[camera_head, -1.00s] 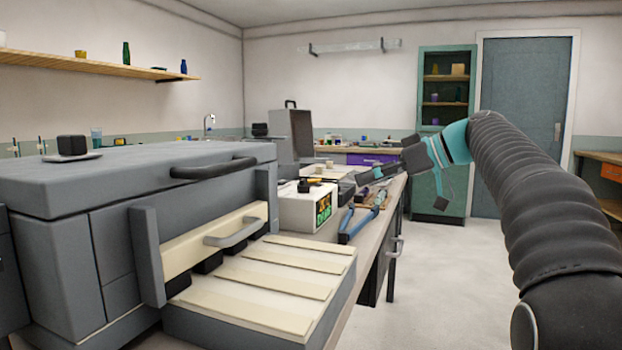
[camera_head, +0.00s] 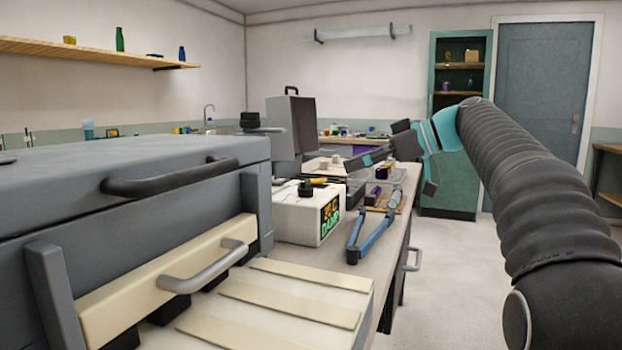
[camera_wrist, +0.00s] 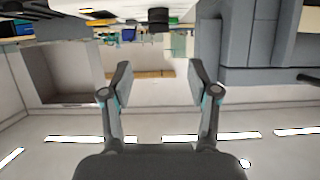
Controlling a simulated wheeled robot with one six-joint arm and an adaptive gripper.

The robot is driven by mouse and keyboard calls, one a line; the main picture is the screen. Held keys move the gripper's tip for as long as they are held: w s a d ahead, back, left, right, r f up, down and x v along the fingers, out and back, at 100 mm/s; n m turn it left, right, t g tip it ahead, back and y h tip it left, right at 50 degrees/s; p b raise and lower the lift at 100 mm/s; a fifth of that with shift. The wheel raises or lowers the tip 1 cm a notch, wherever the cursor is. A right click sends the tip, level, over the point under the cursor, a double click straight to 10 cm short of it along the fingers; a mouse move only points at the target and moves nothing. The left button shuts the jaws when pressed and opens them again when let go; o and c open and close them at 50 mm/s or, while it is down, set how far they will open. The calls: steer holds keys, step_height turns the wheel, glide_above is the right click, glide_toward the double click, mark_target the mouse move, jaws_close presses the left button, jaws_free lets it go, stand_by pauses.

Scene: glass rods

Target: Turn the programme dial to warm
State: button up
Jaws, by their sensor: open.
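A white box (camera_head: 303,219) with a small lit display (camera_head: 330,218) stands on the bench beyond the grey kiln. The display shows an orange symbol over green lettering that I cannot read surely. A black round knob (camera_head: 305,188) sits on top of the box; its pointer setting is too small to tell. My gripper (camera_head: 391,176) hangs over the bench, to the right of the box and apart from it. In the wrist view my gripper (camera_wrist: 158,78) is open with nothing between its fingers. A black round piece (camera_wrist: 158,19) shows beyond them; I cannot tell which knob it is.
The large grey kiln (camera_head: 150,205) with its lid handle fills the left. Blue-handled tongs (camera_head: 372,236) lie on the bench right of the box. A grey upright case (camera_head: 292,128) stands behind it. The floor (camera_head: 455,285) right of the bench is clear.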

mark_target(307, 180)
steer(key=x, duration=1.1)
steer(key=shift+w, duration=0.1)
jaws_close()
